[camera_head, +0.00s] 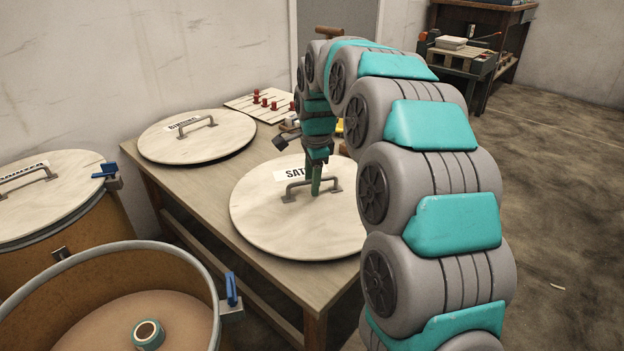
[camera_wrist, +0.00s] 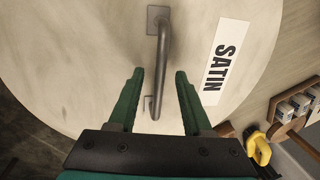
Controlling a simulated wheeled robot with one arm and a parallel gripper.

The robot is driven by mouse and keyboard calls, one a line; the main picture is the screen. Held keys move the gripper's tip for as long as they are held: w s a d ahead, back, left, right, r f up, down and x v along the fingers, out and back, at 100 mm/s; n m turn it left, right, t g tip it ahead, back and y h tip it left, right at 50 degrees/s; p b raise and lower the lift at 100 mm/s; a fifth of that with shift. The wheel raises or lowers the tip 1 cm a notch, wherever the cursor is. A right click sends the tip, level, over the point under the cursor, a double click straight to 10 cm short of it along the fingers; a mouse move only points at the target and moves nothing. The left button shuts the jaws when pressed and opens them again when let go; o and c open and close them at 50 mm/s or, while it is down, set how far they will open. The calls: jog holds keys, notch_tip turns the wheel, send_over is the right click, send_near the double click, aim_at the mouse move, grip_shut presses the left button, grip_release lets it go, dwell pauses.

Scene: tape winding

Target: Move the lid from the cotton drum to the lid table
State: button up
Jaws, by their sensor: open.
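A round pale lid (camera_head: 290,232) labelled SATIN lies on the wooden table (camera_head: 225,220); it fills much of the wrist view (camera_wrist: 80,60). My gripper (camera_head: 316,188) is pointed down at this lid's metal handle (camera_head: 297,185). In the wrist view the open fingers (camera_wrist: 158,88) stand either side of the handle (camera_wrist: 163,60), with gaps to both. Another lid (camera_head: 45,205) sits on a drum (camera_head: 65,255) at the left; its label is cut off and unreadable. A further lid (camera_head: 195,148) lies at the table's back left, its label too small to read surely. No label reading COTTON is legible.
An open drum (camera_head: 215,312) stands front left with a small roll (camera_head: 148,334) inside. A pale board with red pegs (camera_head: 272,104) lies at the table's back. A yellow item (camera_wrist: 260,150) is beside the SATIN lid. Bare floor lies right.

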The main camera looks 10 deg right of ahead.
notch_tip(320, 180, up, 8)
jog(key=s, duration=0.1)
jog(key=shift+s+f, duration=0.15)
jog(key=shift+s, duration=0.05)
dwell(0.3)
jog(key=shift+s+d, duration=0.1)
jog(key=s+f+n+g+p, duration=0.2)
jog(key=s+n, duration=0.6)
jog(key=s, duration=1.3)
jog(key=s+f+n+g+p, duration=0.1)
jog(key=s+f+n+p, duration=0.2)
jog(key=s+n, duration=0.5)
jog(key=s+f, duration=0.1)
jog(key=s, duration=1.2)
jog(key=shift+f+n+g, duration=0.4)
jog(key=shift+a, duration=0.2)
